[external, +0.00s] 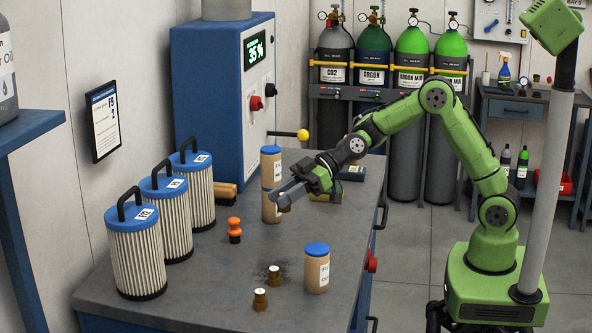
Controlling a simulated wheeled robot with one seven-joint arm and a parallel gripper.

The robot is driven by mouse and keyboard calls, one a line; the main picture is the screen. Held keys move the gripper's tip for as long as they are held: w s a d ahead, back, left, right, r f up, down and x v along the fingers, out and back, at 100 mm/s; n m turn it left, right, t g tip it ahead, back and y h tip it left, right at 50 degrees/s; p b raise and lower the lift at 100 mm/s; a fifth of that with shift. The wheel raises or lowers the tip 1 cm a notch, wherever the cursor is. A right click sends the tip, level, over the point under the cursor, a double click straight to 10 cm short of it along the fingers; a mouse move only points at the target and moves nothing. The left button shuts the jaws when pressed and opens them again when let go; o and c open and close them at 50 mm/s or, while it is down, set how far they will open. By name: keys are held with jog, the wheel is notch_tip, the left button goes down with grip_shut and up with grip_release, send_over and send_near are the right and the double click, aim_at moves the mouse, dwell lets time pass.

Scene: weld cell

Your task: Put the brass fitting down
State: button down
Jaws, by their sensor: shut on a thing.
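My gripper (280,197) is shut on a small brass fitting (285,208), held above the grey bench top. Most of this fitting is hidden by the gripper's fingers; only a brownish bit shows below them.
An orange-and-black item (234,230) stands left. Several pleated filters (137,250) line the left edge. A blue machine (220,90) stands behind. Bare bench lies front left.

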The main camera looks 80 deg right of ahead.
notch_tip(320, 180, down, 10)
jog(key=shift+r+b, duration=0.2)
jog(key=shift+b, duration=0.65)
jog(key=shift+f+b, duration=0.6)
jog(key=shift+b, duration=0.3)
jog(key=c, duration=0.9)
grip_release()
